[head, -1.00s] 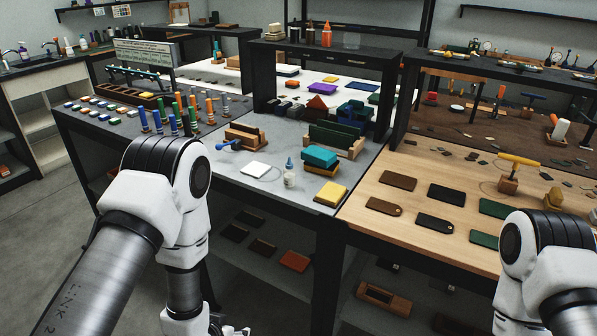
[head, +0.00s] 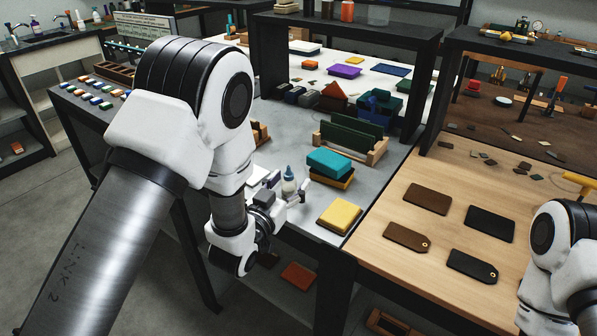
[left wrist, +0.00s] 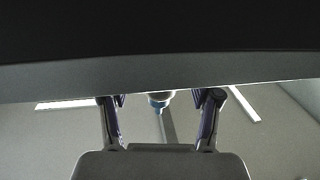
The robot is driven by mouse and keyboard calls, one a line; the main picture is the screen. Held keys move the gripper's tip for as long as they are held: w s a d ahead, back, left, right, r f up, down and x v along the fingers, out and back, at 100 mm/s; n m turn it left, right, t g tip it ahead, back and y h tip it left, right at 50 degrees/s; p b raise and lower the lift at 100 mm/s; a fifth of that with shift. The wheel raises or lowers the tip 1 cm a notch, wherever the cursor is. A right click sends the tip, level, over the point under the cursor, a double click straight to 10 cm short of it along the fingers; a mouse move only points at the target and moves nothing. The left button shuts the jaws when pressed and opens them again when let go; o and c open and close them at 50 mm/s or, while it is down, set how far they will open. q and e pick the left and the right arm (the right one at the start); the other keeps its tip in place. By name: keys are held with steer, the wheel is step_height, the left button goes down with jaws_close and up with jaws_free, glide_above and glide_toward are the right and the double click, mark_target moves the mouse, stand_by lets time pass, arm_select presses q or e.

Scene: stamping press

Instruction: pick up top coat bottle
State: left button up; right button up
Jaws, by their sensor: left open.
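The small clear bottle with a blue-grey tip (head: 289,184), which I take as the top coat bottle, stands upright on the grey tabletop near its front edge. My left gripper (head: 289,198) is at the bottle, its fingers open on either side of it in the head view. The left wrist view shows the bottle's blue part (left wrist: 160,100) between the two spread fingers, with a gap on each side. The lower part of the bottle is partly hidden by the gripper. My right gripper is out of view; only part of the right arm shows.
A teal box on a yellow one (head: 329,166) stands right of the bottle, and a yellow pad (head: 340,215) lies nearer the front edge. A white pad (head: 260,177) lies just left. A wooden rack with green boards (head: 352,140) stands behind.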

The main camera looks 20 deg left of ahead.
arm_select(q)
steer(key=shift+w+f, duration=0.35)
steer(key=shift+w, duration=0.25)
steer(key=shift+s+r, duration=0.6)
steer(key=shift+s, duration=0.3)
steer(key=c, duration=0.7)
jaws_close()
steer(key=shift+w+f, duration=0.25)
steer(key=shift+f, duration=0.05)
steer(key=shift+r, duration=0.1)
